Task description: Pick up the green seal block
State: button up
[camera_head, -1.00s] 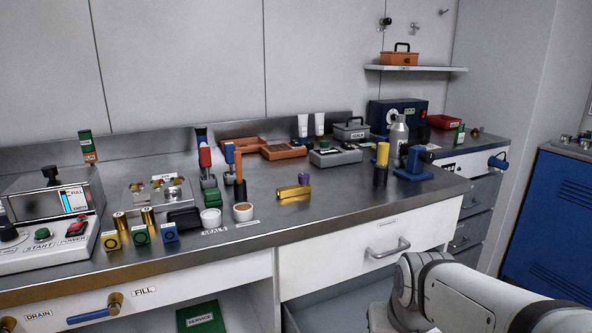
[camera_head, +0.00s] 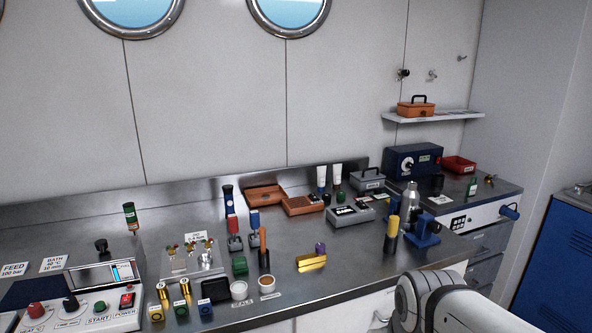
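A small green block (camera_head: 181,311) with a ring mark on its front stands near the front edge of the counter in the head view. It is between a similar yellow block (camera_head: 156,313) and a blue block (camera_head: 206,311). A plain dark green block (camera_head: 240,265) sits further back, behind the white cups; I cannot tell from its surface whether it bears a mark. My white arm shows at the lower right, but my gripper is out of view. Nothing is seen touching the green blocks.
Brass cylinders (camera_head: 185,289), a black tray (camera_head: 215,290) and white cups (camera_head: 239,291) stand close around the row of blocks. A control panel (camera_head: 90,310) is to the left.

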aim_at(180, 308)
jog(key=u, duration=1.3)
jog(key=k, duration=1.2)
jog(key=u, duration=0.6)
jog(key=i, duration=1.95)
jog(key=z, duration=0.65)
